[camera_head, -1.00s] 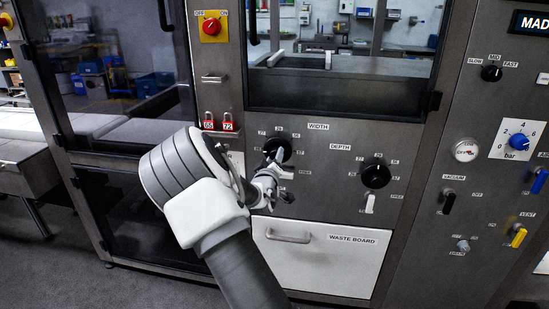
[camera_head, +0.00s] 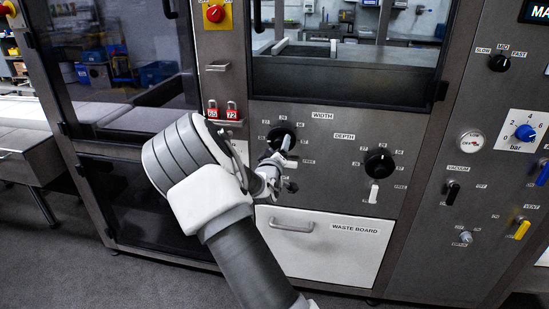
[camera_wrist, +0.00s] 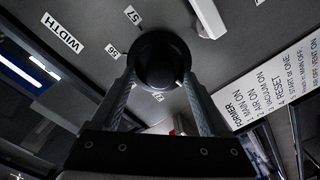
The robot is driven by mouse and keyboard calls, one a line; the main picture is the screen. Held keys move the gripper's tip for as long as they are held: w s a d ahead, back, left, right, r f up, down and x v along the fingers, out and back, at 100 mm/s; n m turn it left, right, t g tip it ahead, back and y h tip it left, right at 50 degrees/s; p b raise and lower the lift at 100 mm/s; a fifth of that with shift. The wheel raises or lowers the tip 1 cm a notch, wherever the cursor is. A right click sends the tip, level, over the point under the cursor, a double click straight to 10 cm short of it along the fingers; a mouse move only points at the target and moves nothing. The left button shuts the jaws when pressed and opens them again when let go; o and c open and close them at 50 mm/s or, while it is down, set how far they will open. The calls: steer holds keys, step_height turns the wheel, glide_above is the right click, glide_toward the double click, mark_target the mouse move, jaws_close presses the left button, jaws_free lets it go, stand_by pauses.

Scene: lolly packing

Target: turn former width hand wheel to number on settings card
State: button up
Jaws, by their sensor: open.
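In the wrist view the black wheel (camera_wrist: 160,62) sits between the two fingers of my gripper (camera_wrist: 160,82). The fingers are apart, one on each side of the wheel; I cannot tell whether they touch it. My gripper (camera_head: 273,170) covers part of the wheel in the head view. I cannot make out a settings card.
The black depth wheel (camera_head: 379,163) is to the right, with a white lever (camera_head: 373,193) below it. Red number tags (camera_head: 222,112) hang at upper left. The white waste board drawer (camera_head: 318,246) is below. A printed instruction sheet (camera_wrist: 275,80) shows in the wrist view.

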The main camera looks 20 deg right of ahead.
steer(key=p+v, duration=0.2)
steer(key=v, duration=1.5)
